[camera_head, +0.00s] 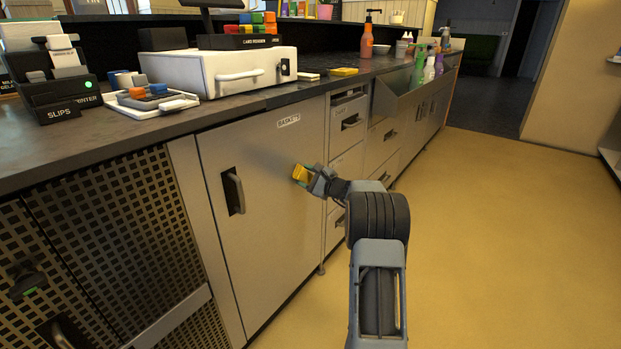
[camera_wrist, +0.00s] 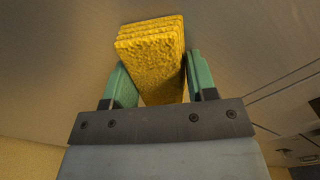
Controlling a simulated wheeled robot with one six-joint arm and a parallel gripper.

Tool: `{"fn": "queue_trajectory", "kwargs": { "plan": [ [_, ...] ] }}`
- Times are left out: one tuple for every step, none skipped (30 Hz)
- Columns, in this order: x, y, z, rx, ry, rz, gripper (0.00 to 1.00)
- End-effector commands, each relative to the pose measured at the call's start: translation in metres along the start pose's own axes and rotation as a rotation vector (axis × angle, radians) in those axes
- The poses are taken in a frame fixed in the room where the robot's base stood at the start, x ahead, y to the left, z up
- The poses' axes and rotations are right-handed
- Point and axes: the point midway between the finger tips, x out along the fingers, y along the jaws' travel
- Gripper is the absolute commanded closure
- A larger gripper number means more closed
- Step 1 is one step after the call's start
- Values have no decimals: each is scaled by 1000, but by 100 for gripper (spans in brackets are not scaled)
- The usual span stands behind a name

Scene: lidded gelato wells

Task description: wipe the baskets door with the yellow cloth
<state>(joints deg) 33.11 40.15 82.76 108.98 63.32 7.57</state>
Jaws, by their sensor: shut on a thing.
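The baskets door (camera_head: 262,215) is a flat grey cabinet front with a "BASKETS" label near its top and a dark handle at its left. My gripper (camera_head: 308,175) is at the upper right part of the door. It is shut on the yellow cloth (camera_head: 300,173), a thick folded block. In the wrist view the cloth (camera_wrist: 152,45) sticks out between the green fingers of my gripper (camera_wrist: 155,80), with the grey door surface behind it. The cloth is at or very near the door; I cannot tell whether it touches.
Drawers (camera_head: 347,165) stand right of the door, and a perforated panel (camera_head: 95,245) is at the left. The dark counter (camera_head: 190,115) above carries a white cash drawer (camera_head: 222,70), a tray of colored blocks (camera_head: 150,100) and bottles. The yellow floor (camera_head: 500,250) at the right is clear.

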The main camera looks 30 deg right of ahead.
Motion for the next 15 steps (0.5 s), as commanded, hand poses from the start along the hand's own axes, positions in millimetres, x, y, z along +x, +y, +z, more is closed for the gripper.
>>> {"fn": "queue_trajectory", "kwargs": {
  "plan": [
    [0,3,1,-1,0,0,82],
    [0,4,2,-1,0,0,82],
    [0,4,3,0,0,0,82],
    [0,5,4,-1,1,0,82],
    [0,5,4,-1,1,0,82],
    [0,6,5,-1,1,0,82],
    [1,6,6,-1,1,0,82],
    [1,6,6,-1,1,0,82],
    [1,6,6,-1,1,0,82],
    [1,6,6,-1,1,0,82],
    [1,6,6,-1,1,0,82],
    [1,6,6,-1,1,0,82],
    [1,6,6,-1,1,0,82],
    [1,6,6,-1,1,0,82],
    [1,6,6,-1,1,0,82]
  ]
}}
